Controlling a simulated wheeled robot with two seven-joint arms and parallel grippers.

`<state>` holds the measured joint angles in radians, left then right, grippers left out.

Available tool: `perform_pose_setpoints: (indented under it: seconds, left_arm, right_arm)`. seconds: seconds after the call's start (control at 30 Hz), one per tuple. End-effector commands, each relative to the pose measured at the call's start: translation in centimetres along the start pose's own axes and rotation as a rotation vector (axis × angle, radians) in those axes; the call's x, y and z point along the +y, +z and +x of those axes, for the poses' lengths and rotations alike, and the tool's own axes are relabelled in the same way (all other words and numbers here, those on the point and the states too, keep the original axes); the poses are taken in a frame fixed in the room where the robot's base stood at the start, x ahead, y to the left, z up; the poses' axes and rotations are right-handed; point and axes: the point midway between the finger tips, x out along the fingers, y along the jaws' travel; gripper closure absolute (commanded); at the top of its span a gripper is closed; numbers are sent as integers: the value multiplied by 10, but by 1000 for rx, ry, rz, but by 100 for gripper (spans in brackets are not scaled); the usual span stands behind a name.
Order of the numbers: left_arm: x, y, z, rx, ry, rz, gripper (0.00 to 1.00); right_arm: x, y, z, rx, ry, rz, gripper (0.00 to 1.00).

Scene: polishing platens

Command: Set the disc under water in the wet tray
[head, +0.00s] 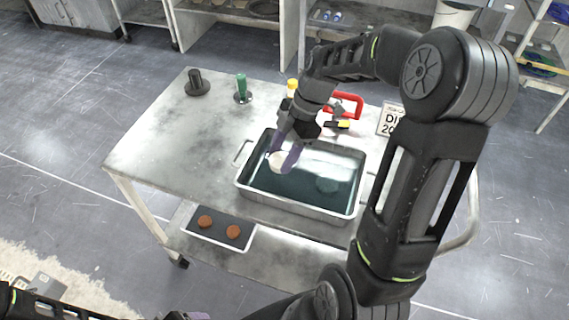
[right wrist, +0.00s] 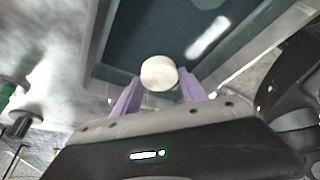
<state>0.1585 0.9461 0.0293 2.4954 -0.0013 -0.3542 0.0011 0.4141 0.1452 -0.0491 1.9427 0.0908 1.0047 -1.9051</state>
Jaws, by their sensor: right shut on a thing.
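A pale cream disc (head: 278,161) is held between the purple fingertips of my right gripper (head: 284,157). It also shows in the right wrist view (right wrist: 159,73). The wet tray (head: 297,208) is a metal pan with dark teal water (head: 300,188), standing on the table. The disc is over the tray's left part, near its far left side; the head view does not settle whether it touches the water.
The metal table (head: 150,145) has clear room left of the tray. A dark tray (head: 217,226) with two brown discs sits on the lower shelf.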

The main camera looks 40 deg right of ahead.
Motion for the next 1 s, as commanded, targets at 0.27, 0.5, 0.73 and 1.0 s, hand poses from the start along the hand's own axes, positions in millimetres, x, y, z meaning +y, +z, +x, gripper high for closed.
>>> perform_pose_setpoints:
  seconds: [0.27, 0.5, 0.73, 1.0]
  left_arm:
    - [0, 0, 0, 0, 0, 0, 25]
    - [1, 0, -4, 0, 0, 0, 25]
    - [2, 0, -5, -1, -1, 0, 25]
    - [0, 0, -2, -1, -1, 0, 25]
  right_arm:
    - [1, 1, 3, 0, 2, 0, 95]
    - [0, 8, 22, 2, -3, 1, 95]
    - [0, 16, 38, 1, 2, 0, 95]
    - [0, 17, 40, 0, 2, -1, 95]
